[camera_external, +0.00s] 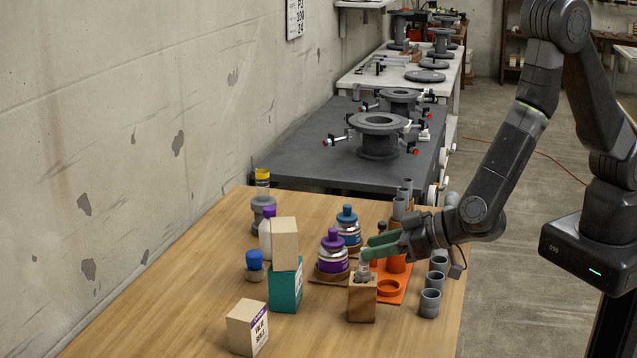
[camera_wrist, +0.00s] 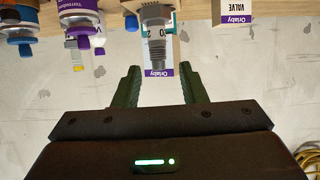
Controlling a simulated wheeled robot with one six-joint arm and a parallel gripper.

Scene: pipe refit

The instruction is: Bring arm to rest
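My arm reaches in from the right over the wooden table (camera_external: 180,290). My gripper (camera_external: 368,250) has green fingers and sits close behind a grey threaded fitting (camera_external: 363,271) that stands upright in a small wooden block (camera_external: 362,302). In the wrist view the picture is upside down. There the two fingers of my gripper (camera_wrist: 161,75) are spread apart with nothing between them. The fitting (camera_wrist: 152,45) shows just beyond the fingertips.
An orange tray (camera_external: 389,290) and several grey pipe pieces (camera_external: 430,302) are near the arm. Purple (camera_external: 333,255) and blue (camera_external: 347,228) capped bottles, a teal box (camera_external: 285,290) and a cardboard box (camera_external: 247,327) stand left. Flanged pipes (camera_external: 379,135) are on a dark bench behind.

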